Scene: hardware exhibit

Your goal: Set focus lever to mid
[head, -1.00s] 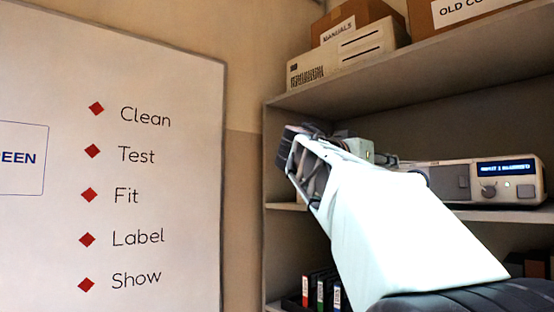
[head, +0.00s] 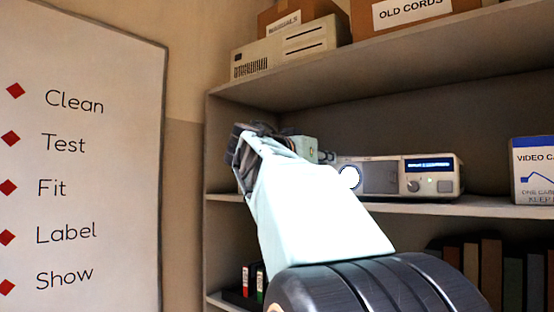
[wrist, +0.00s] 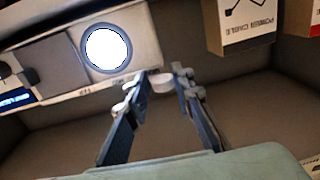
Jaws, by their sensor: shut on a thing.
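The pale device (head: 432,178) with a lit blue display stands on the middle shelf in the head view. Its bright white round lens (head: 348,177) shows just right of my arm. In the wrist view, seen rolled over, the lens (wrist: 106,47) glows at the upper left. My gripper (wrist: 162,80) is beside the device's lens end, its two dark fingers closed around a small pale knob (wrist: 162,84), which looks like the focus lever. The lever's setting cannot be read. In the head view my arm hides much of the device's left end.
A "VIDEO CA..." box (head: 534,170) stands on the same shelf at the right; bare shelf lies between it and the device. The upper shelf (head: 420,48) passes above my arm. Books (head: 482,270) fill the shelf below. A whiteboard (head: 110,150) is at the left.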

